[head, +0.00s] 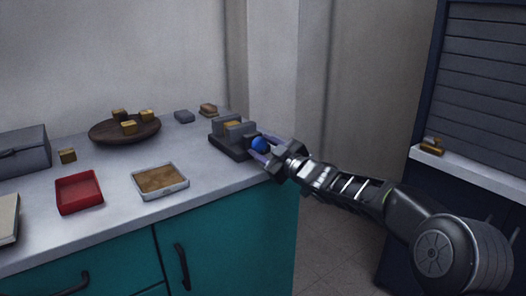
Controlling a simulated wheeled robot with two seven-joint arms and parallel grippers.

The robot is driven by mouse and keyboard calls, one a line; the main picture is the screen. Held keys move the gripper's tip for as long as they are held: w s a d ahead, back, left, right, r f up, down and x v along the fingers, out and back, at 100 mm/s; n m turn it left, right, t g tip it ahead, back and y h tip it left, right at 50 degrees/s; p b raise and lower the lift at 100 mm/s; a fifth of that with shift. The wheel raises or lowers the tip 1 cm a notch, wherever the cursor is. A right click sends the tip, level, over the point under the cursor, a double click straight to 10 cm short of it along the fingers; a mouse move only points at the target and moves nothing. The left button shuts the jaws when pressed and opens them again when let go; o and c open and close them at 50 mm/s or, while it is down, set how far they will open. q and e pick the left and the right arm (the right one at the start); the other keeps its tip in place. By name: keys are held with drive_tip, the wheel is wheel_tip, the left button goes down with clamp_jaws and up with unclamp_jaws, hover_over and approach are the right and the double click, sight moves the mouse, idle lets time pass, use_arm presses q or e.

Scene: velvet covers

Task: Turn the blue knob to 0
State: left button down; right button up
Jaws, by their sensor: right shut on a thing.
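The blue knob (259,144) is on the right side of a dark grey device (226,148) near the right end of the counter. My right gripper (263,149) reaches in from the right and is shut on the blue knob, with its fingers around it. The knob's markings and the 0 position are too small or hidden to read. My left gripper is not in view.
The grey counter (112,224) bears a red tray (79,192), a tray with a brown inside (160,181), a brown bowl (107,133) with several yellowish blocks, and a grey box (24,152). A shuttered cabinet (480,70) stands at right.

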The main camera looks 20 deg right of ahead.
drive_tip(key=n+b, duration=0.1)
drive_tip(key=n, duration=0.1)
drive_tip(key=n+b, duration=0.1)
drive_tip(key=n, duration=0.2)
drive_tip(key=shift+f+n, duration=0.2)
drive_tip(key=shift+n, duration=0.1)
drive_tip(key=n+b, duration=0.2)
drive_tip(key=n, duration=0.1)
drive_tip(key=shift+n, duration=0.3)
drive_tip(key=shift+r+n+b, duration=0.1)
drive_tip(key=shift+n+b, duration=0.6)
drive_tip(key=shift+n, duration=1.2)
drive_tip(key=o, duration=1.4)
drive_tip(key=shift+r, duration=0.1)
